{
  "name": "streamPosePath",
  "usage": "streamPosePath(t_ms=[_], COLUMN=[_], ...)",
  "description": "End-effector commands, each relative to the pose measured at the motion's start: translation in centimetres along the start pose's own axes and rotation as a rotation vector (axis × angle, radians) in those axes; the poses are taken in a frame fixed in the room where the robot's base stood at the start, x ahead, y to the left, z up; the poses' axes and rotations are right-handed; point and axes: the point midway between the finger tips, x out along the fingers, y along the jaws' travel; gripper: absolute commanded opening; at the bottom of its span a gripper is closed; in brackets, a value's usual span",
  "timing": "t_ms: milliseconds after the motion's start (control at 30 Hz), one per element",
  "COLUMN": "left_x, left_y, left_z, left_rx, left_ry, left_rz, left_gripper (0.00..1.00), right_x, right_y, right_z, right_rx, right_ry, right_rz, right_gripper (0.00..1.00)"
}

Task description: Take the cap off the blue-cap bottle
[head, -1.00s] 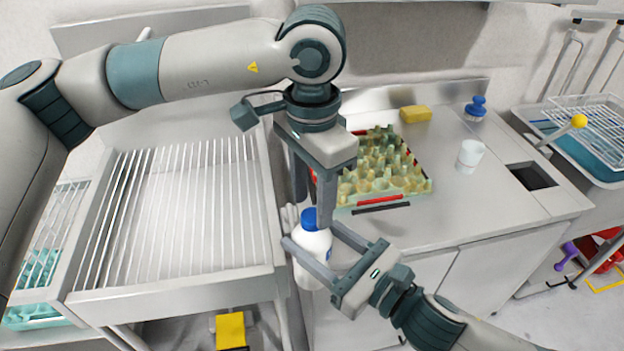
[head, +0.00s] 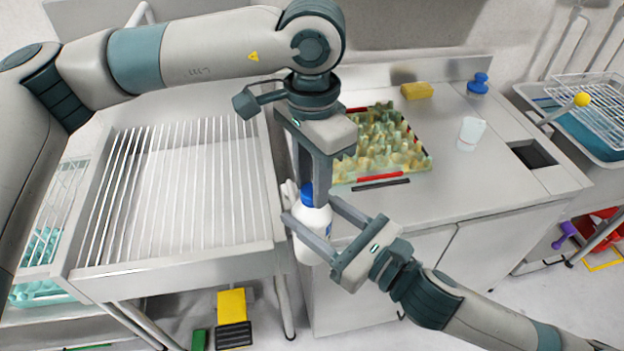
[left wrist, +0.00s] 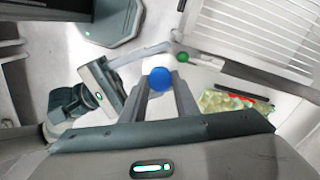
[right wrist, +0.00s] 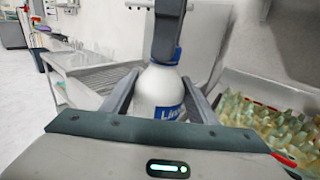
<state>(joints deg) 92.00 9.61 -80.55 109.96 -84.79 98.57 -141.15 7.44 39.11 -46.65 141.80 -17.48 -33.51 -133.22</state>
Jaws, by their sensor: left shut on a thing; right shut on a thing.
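The white bottle (head: 312,228) with a blue cap (head: 307,194) is held upright in front of the counter. My right gripper (head: 313,234) is shut on the bottle's body from the right; the right wrist view shows the bottle (right wrist: 160,88) between its fingers. My left gripper (head: 312,188) comes from above with its fingers down at the cap and is shut on it. In the left wrist view the cap (left wrist: 159,78) shows between the fingertips. The cap still sits on the bottle's neck. In the right wrist view the left fingers hide most of the cap.
An egg tray (head: 385,150) lies on the steel counter (head: 455,190). A slatted rack table (head: 180,255) is at the left.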

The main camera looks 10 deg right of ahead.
Motion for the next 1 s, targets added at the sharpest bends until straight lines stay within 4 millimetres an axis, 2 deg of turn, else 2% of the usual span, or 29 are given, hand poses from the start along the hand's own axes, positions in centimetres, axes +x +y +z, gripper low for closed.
streamPosePath(t_ms=[167,1000], left_x=[-0.03,-0.14], left_y=[-0.03,-0.02], left_z=[0.0,-0.08], left_rx=[-0.146,-1.448], left_ry=[0.0,0.001], left_rz=[-0.001,0.0], left_gripper=[0.01,0.01], right_x=[-0.01,-0.01], right_y=[0.02,0.05], right_z=[0.14,0.14], right_rx=[-0.001,-0.001], right_ry=[-0.003,-0.003], right_rz=[0.001,0.002], right_gripper=[0.0,0.0])
